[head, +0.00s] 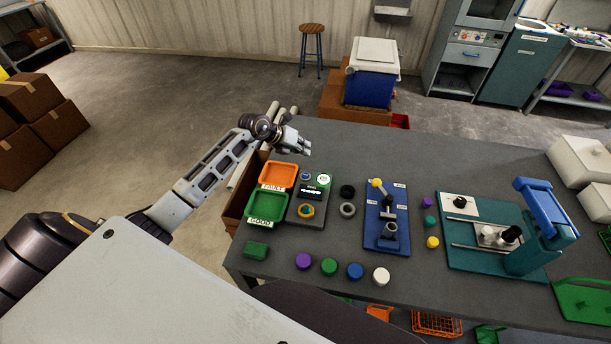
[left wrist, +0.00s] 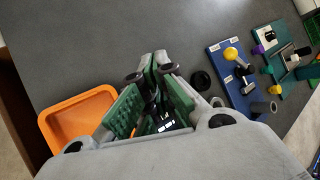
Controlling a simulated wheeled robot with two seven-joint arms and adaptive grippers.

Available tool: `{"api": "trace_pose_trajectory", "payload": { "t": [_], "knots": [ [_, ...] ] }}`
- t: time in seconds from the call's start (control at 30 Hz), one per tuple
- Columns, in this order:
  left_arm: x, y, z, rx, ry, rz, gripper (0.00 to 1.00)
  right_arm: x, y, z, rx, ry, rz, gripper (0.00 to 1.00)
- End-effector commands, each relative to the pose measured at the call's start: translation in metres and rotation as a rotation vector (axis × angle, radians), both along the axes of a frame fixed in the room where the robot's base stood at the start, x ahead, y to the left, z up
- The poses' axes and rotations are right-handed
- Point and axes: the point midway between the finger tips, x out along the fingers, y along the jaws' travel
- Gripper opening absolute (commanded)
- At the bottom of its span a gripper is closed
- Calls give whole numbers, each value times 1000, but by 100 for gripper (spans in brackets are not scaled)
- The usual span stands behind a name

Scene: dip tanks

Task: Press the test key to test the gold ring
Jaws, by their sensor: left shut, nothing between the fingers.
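My left gripper (head: 306,146) is shut and empty, above the table just beyond the tester's far end. In the left wrist view its fingers (left wrist: 152,78) come together and hide most of the tester; the gold ring cannot be made out there. My right gripper is not in view.
Left of the tester are an orange FAULT tray (head: 262,176) and a green GOOD tray (head: 252,207). To its right lie a black ring (head: 347,190), a grey ring (head: 348,210) and a blue lever fixture (head: 373,236). Several coloured caps line the front. The table behind the tester is clear.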

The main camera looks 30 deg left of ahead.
Motion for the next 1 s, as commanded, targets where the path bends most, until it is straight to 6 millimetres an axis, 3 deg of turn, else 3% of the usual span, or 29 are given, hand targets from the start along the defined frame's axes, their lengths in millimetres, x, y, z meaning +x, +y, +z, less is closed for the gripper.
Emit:
{"api": "trace_pose_trajectory", "payload": {
  "t": [0.27,0.53,1.0],
  "knots": [
    [0,0,-5,-1,0,-1,0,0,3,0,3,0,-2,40],
    [0,0,-22,-1,0,0,0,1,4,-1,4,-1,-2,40],
    [0,0,-53,-1,0,1,0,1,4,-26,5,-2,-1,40]
  ]
}}
